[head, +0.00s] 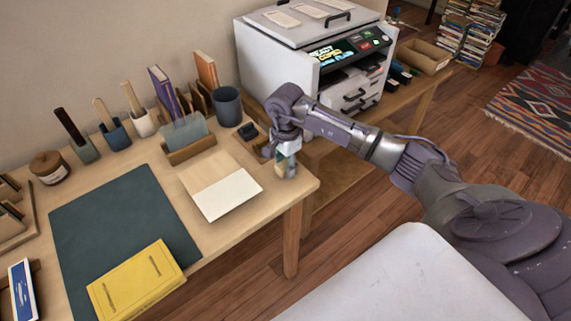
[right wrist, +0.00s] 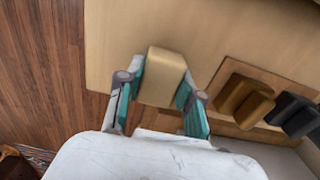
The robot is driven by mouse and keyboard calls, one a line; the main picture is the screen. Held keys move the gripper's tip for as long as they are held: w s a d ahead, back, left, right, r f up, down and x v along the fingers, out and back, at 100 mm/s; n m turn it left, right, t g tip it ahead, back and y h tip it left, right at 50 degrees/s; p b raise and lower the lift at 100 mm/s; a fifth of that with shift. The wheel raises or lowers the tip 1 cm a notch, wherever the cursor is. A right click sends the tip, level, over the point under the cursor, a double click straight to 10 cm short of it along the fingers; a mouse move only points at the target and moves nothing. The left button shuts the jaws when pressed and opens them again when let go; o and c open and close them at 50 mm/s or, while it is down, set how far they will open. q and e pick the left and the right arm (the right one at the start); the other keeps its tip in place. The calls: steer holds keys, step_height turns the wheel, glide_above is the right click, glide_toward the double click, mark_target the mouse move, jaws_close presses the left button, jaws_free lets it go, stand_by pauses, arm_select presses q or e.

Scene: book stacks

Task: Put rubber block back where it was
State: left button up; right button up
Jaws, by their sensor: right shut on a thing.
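My right gripper (head: 287,166) is over the right end of the wooden desk (head: 280,196), near its edge. In the right wrist view, its teal fingers (right wrist: 162,88) are shut on a tan rubber block (right wrist: 163,72), one on each side. In the head view the block is mostly hidden by the gripper; I cannot tell whether it touches the desktop. A small wooden tray (right wrist: 222,77) lies beside it, with a brown block (right wrist: 243,100) and a dark block (right wrist: 295,114). My left gripper is not in view.
A paper pad (head: 228,194), a dark green mat (head: 115,225) and a yellow book (head: 137,282) lie on the desk. A dark cup (head: 228,106) and several holders stand along the back. A grey printer (head: 310,55) stands behind the gripper.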

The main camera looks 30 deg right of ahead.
mark_target(285, 164)
steer(key=o, duration=1.1)
steer(key=shift+f, duration=0.1)
steer(key=shift+r, duration=0.4)
step_height(285, 164, up, 12)
steer(key=shift+f+b, duration=0.2)
steer(key=shift+b, duration=0.1)
